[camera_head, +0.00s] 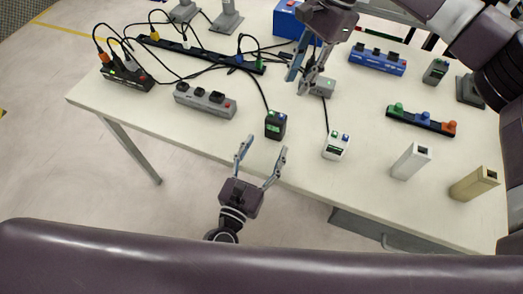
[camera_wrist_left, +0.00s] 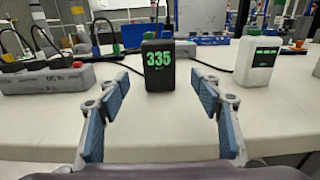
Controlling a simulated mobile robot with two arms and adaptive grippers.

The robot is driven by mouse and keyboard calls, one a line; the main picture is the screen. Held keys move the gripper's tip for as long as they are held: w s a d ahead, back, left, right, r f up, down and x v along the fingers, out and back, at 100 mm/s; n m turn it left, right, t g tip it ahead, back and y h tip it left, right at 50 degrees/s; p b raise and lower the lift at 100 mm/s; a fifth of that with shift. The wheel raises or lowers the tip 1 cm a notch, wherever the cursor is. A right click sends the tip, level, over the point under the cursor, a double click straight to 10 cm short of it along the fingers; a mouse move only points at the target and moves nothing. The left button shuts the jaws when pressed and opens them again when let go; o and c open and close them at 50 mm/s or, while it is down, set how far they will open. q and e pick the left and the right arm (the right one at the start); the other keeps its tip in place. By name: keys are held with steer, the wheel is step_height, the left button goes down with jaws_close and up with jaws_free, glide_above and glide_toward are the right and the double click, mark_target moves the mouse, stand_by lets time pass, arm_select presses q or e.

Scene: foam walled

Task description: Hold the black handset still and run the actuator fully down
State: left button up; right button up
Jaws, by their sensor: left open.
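The black handset (camera_head: 275,125) stands upright near the front edge of the white table, with a cable running back from it. In the left wrist view the black handset (camera_wrist_left: 158,66) shows a green "335" on its face. My left gripper (camera_head: 264,145) is open just in front of it; in the wrist view the handset sits between and beyond the open fingers (camera_wrist_left: 160,95), untouched. My right gripper (camera_head: 297,84) is over the table behind the handset, its fingers apart, beside a small grey box (camera_head: 323,87). I cannot tell which thing is the actuator.
A white handset (camera_head: 336,147) with a green display (camera_wrist_left: 256,62) stands to the right. A grey power strip (camera_head: 205,100) lies to the left. White (camera_head: 410,162) and beige (camera_head: 474,184) blocks stand at the right. Several cables cross the table (camera_head: 225,135).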

mark_target(273, 132)
arm_select(q)
steer(key=x, duration=0.6)
steer(key=shift+w, duration=0.4)
steer(key=shift+c, duration=0.4)
steer(key=c, duration=1.2)
steer(key=shift+c, duration=0.2)
arm_select(e)
jaws_close()
